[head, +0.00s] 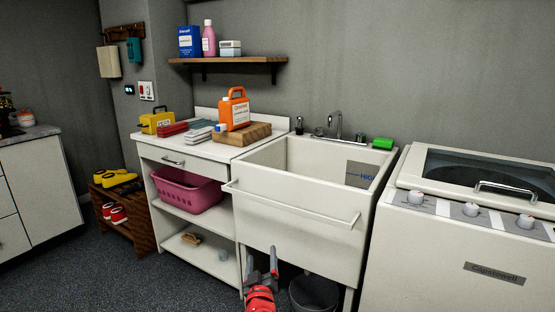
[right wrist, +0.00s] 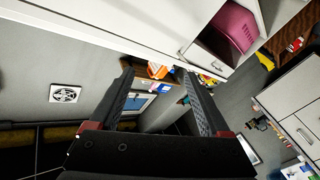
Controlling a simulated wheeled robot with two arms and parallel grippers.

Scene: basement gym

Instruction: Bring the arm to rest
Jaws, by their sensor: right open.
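My right gripper (head: 261,264) shows at the bottom middle of the head view, with its red wrist below it. Its two fingers stand apart and nothing is between them. It is low, in front of the counter's right side and the lower left of the sink. In the right wrist view my right gripper (right wrist: 156,76) is open and empty, and the room appears tilted behind it. My left gripper is not in view.
The white sink (head: 300,205) and its front rail are close above my gripper. A dark bin (head: 314,293) stands beside it on the right. The shelf counter (head: 200,155) holds a pink basket (head: 187,190). A washer (head: 455,255) stands right. Open floor (head: 130,275) lies left.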

